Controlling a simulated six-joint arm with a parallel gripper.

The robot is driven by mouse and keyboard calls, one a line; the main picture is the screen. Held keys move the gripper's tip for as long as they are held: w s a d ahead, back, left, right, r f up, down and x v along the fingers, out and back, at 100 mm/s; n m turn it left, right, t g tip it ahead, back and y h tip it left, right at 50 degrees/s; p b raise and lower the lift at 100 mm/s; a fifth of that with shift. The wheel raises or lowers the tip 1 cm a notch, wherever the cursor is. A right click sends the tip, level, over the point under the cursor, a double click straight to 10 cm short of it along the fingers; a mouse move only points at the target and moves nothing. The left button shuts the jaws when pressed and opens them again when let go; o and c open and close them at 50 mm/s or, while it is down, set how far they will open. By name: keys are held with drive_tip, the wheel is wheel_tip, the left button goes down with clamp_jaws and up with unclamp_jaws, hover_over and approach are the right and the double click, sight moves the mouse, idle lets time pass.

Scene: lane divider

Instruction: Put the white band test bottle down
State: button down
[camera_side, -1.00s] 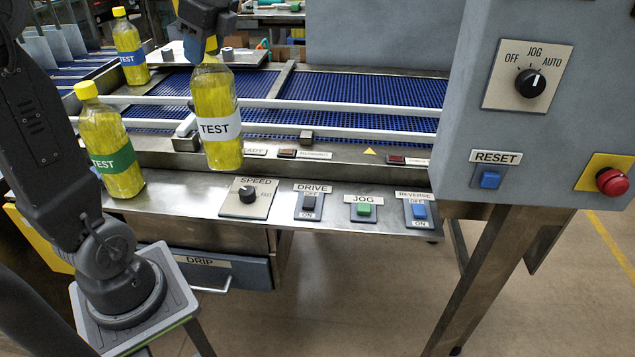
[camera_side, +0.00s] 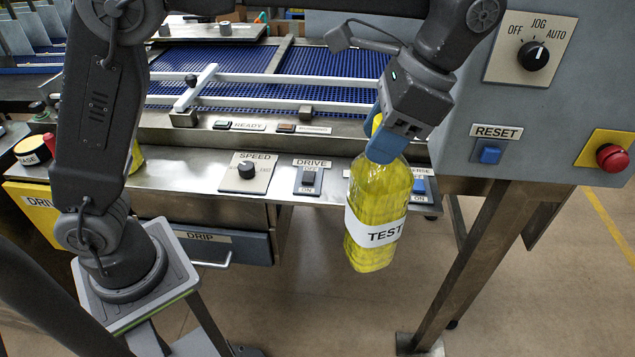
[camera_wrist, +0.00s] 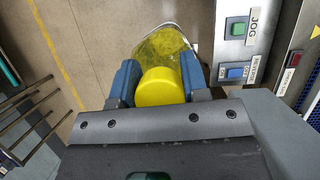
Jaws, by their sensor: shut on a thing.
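The white band test bottle (camera_side: 377,222) is clear with yellow liquid and a white TEST label. It hangs slightly tilted in the side view, in front of the control shelf's right end and appearing clear of it. My gripper (camera_side: 386,146) is shut on its neck, below the cap. In the wrist view my gripper (camera_wrist: 158,85) has its blue fingers on both sides of the yellow cap (camera_wrist: 160,88). The bottle body (camera_wrist: 165,45) shows beyond the cap, over the floor and beside the shelf edge. Part of a yellow bottle (camera_side: 137,157) shows behind my arm at left.
The steel shelf (camera_side: 205,175) carries the SPEED knob (camera_side: 246,169), the DRIVE switch (camera_side: 309,179) and other controls. The conveyor (camera_side: 330,95) with white rails lies behind. The grey control cabinet (camera_side: 560,120) with a red button (camera_side: 612,157) stands at right.

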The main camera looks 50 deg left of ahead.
sight(397, 168)
drive_tip(key=d, duration=0.1)
drive_tip(key=s+d, duration=0.1)
drive_tip(key=d, duration=0.1)
drive_tip(key=s+d+f, duration=0.1)
drive_tip(key=d, duration=0.1)
drive_tip(key=shift+s, duration=0.25)
drive_tip(key=shift+a, duration=0.1)
drive_tip(key=w+a+r+m, duration=0.1)
drive_tip(key=w+a+r, duration=0.2)
drive_tip(key=a, duration=1)
drive_tip(key=w+a+r+m, duration=0.1)
drive_tip(key=w+a+r, duration=0.15)
drive_tip(key=a, duration=0.95)
drive_tip(key=s+a+r+m+t, duration=0.1)
drive_tip(key=s+a+r, duration=0.1)
drive_tip(key=s+a, duration=0.45)
drive_tip(key=s+a+r+m+y, duration=0.1)
drive_tip(key=s+a, duration=0.2)
drive_tip(key=a, duration=0.7)
drive_tip(key=s+a+r+m+t, duration=0.1)
drive_tip(key=s+a+r, duration=0.1)
drive_tip(key=s+a, duration=0.45)
wheel_tip(397, 168, down, 10)
drive_tip(key=w+a, duration=0.1)
drive_tip(key=a, duration=0.1)
drive_tip(key=shift+f, duration=0.1)
